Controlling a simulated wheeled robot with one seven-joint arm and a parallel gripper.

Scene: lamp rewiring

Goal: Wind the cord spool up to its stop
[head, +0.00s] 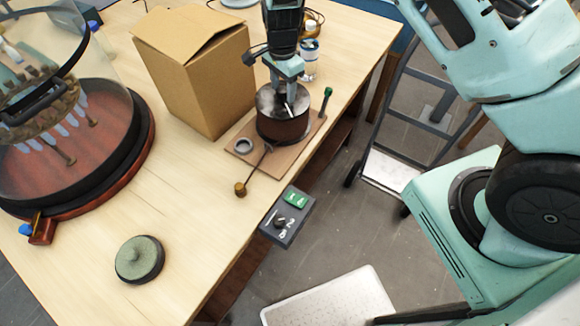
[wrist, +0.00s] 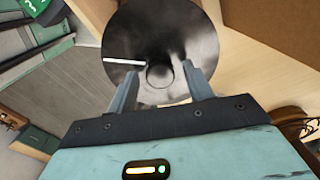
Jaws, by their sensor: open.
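The cord spool (head: 283,122) is a dark brown drum with a shiny metal top, standing on a brown board on the table. Its round metal top (wrist: 165,30) fills the upper middle of the wrist view, with a white mark and a round hub on it. My gripper (head: 288,88) is above the spool, pointing down. In the wrist view my gripper (wrist: 158,85) is open, its two fingers apart on either side of the hub. I cannot tell whether the fingers touch the top. A thin rod with a brass knob (head: 240,188) reaches out from the board's front.
A cardboard box (head: 192,70) stands left of the spool. A large glass dome (head: 80,130) is at the far left. A round green-topped object (head: 139,259) lies at the front. A grey box with a green label (head: 287,216) is at the table edge. The middle table is clear.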

